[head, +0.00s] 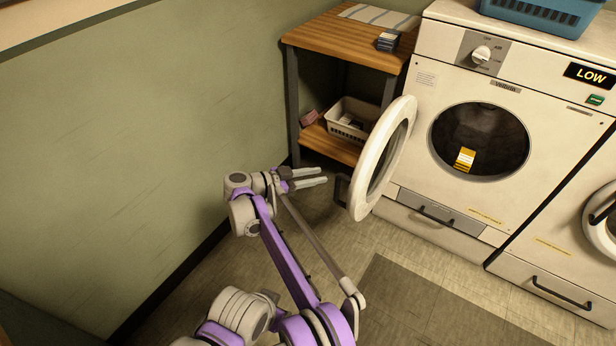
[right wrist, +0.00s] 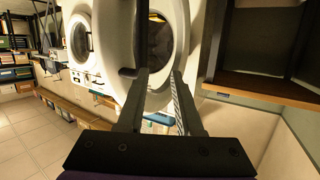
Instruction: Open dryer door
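The white dryer (head: 430,75) has its round door (head: 372,165) swung wide open to the left, standing out from the front. The round opening (head: 480,140) is uncovered, with a yellow label inside. The door's dark handle (head: 341,190) is at its left edge. My right gripper (head: 322,176) is just left of the door and handle, with its fingers apart and nothing between them. In the right wrist view, the spread fingers (right wrist: 158,85) point toward the dryer opening (right wrist: 160,38) and the pale door. My left gripper is out of view.
A wooden shelf table (head: 325,32) stands left of the dryer, with a white basket (head: 349,117) on its lower shelf. A blue basket (head: 545,14) is on top of the dryer. A second machine (head: 560,250) adjoins at right. The floor in front is clear.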

